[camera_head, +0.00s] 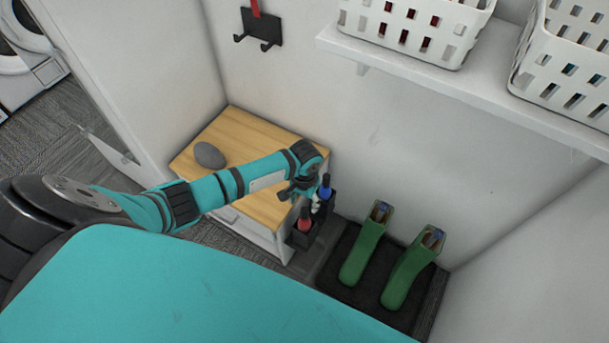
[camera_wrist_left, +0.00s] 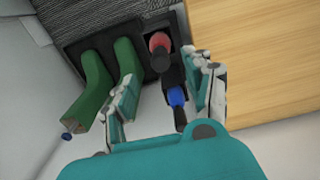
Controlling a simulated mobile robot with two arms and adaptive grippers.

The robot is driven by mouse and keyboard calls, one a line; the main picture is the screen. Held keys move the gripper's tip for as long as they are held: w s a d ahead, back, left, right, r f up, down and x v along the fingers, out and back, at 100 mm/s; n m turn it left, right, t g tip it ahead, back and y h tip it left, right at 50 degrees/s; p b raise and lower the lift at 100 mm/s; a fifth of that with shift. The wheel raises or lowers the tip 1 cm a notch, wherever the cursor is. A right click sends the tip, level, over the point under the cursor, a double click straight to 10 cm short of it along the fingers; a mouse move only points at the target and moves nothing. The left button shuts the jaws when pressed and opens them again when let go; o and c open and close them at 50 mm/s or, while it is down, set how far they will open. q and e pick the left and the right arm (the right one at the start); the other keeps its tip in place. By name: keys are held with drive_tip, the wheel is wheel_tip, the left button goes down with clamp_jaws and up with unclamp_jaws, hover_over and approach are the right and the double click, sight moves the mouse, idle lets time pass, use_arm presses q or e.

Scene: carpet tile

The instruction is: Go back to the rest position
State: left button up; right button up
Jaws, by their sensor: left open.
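My left arm (camera_head: 235,183) reaches from the left over a wooden-topped cabinet (camera_head: 225,130). My left gripper (camera_head: 312,192) is past the cabinet's right edge, above a black holder (camera_head: 299,238). I cannot tell from the views whether a finger touches either one. My right gripper is out of view.
A pair of green boots (camera_head: 365,248) stands on a black mat (camera_head: 333,265) to the right. A grey stone-like object (camera_head: 209,155) lies on the cabinet. A wall shelf (camera_head: 450,85) with white baskets (camera_head: 418,32) is above. A black hook rack (camera_head: 261,28) hangs on the wall.

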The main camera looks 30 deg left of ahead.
use_arm(q)
wheel_tip(320, 180, up, 7)
drive_tip(key=shift+f, duration=0.15)
